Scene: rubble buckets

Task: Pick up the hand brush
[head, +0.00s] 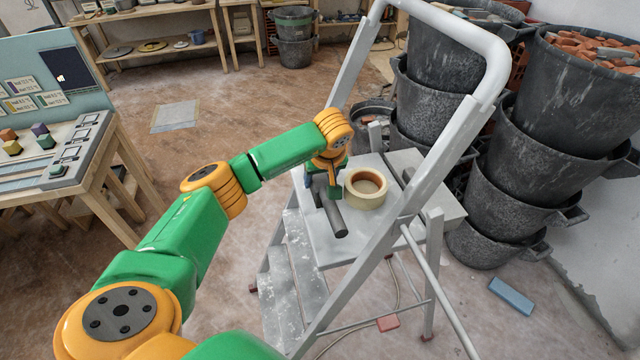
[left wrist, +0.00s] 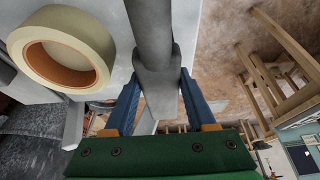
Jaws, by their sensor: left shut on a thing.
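My left gripper (head: 324,186) is over the top platform (head: 318,238) of a grey stepladder. Its blue fingers are shut on a dark grey thing with a round bar, which I take to be the hand brush (head: 337,218). In the left wrist view the grey bar of the hand brush (left wrist: 150,30) runs up from between the fingertips (left wrist: 159,78). I see no bristles, and I cannot tell if it touches the platform. A cream roll of tape (head: 379,200) lies close to the right of the gripper; it also shows in the left wrist view (left wrist: 98,50). My right gripper is out of view.
The stepladder's tall side rail (head: 440,125) rises close to the right of the platform. Stacks of black buckets (head: 540,135), some with rubble, stand at the right. A wooden table (head: 100,165) stands at the left. A blue block (head: 511,296) lies on the floor.

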